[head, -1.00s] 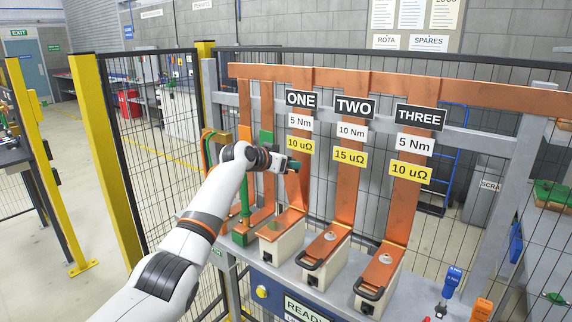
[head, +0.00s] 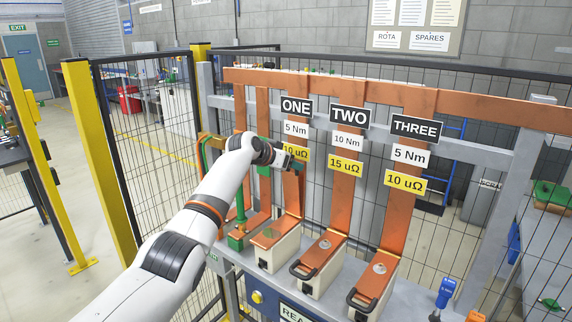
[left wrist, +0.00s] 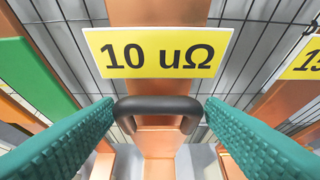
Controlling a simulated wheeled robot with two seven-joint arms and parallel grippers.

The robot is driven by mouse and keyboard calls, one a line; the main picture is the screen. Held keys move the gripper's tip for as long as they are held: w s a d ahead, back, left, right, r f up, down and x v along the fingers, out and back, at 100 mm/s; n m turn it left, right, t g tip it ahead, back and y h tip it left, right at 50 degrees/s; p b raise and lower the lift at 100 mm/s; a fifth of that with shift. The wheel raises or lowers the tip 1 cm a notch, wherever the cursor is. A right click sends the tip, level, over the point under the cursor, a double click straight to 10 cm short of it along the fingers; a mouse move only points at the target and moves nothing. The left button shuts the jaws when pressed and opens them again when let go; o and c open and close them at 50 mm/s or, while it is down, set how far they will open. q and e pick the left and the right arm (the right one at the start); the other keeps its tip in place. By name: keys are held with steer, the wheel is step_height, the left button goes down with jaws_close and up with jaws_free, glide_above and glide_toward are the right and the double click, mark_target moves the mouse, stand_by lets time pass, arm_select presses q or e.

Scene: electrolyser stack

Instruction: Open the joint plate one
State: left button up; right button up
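My left gripper (head: 299,165) is in front of the copper bar of joint ONE, just at its yellow 10 uΩ label (head: 300,152). In the left wrist view its two green ridged fingers (left wrist: 160,118) are apart. A black U-shaped handle (left wrist: 160,105) sits between them, below the yellow label (left wrist: 158,50), with a small gap at each end. Box ONE (head: 278,252) has a copper top without the knob and black handle seen on boxes TWO (head: 318,277) and THREE (head: 373,290). My right gripper is out of view.
Signs ONE, TWO (head: 348,115) and THREE (head: 415,128) hang on copper bars above the grey bench. A green clamp-like piece (head: 238,233) stands left of box ONE. A blue tool (head: 445,292) stands at the right. Mesh fence (head: 150,130) runs behind.

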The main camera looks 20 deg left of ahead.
arm_select(q)
steer(key=shift+s, duration=0.1)
steer(key=shift+s+a+f, duration=0.1)
steer(key=b+v, duration=0.6)
steer(key=v, duration=0.6)
stand_by(0.4)
